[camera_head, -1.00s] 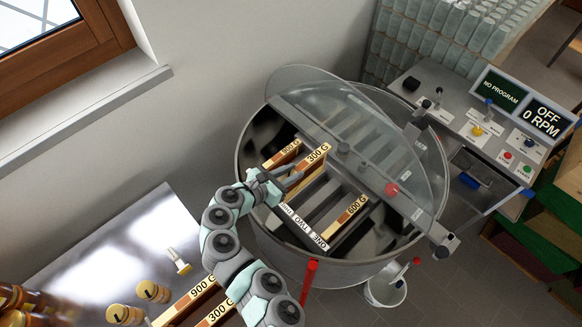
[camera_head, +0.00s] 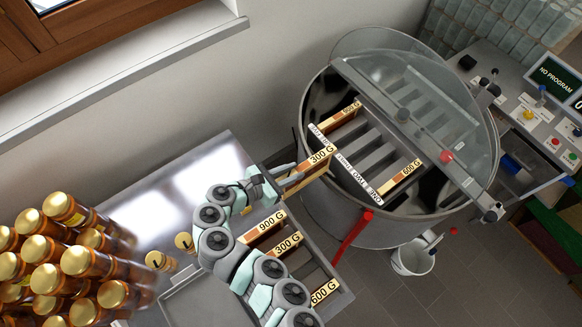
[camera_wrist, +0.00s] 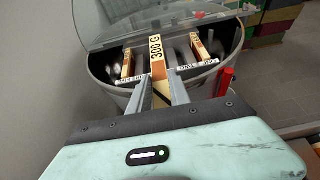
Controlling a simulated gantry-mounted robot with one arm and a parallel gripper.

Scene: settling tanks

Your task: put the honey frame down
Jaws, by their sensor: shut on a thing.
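My gripper (camera_head: 286,172) is shut on a honey frame (camera_head: 319,158) labelled "300 G". The frame is held up near the left rim of the round steel extractor (camera_head: 328,205), its far end overlapping the rim in the picture. In the wrist view the held frame (camera_wrist: 157,50) stands between my two fingers (camera_wrist: 160,84), with the extractor behind it. An open grey box (camera_head: 335,297) at the lower middle holds frames labelled 900 G (camera_head: 264,228), 300 G (camera_head: 285,244) and 600 G (camera_head: 323,291). Gaps show between these frames.
Inside the extractor are a labelled frame (camera_head: 345,114) and a 600 G frame (camera_head: 403,172); a clear lid (camera_head: 400,55) covers its far side. Several honey jars (camera_head: 65,255) crowd the steel table (camera_head: 175,185) at left. A white bucket (camera_head: 411,259) stands on the floor.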

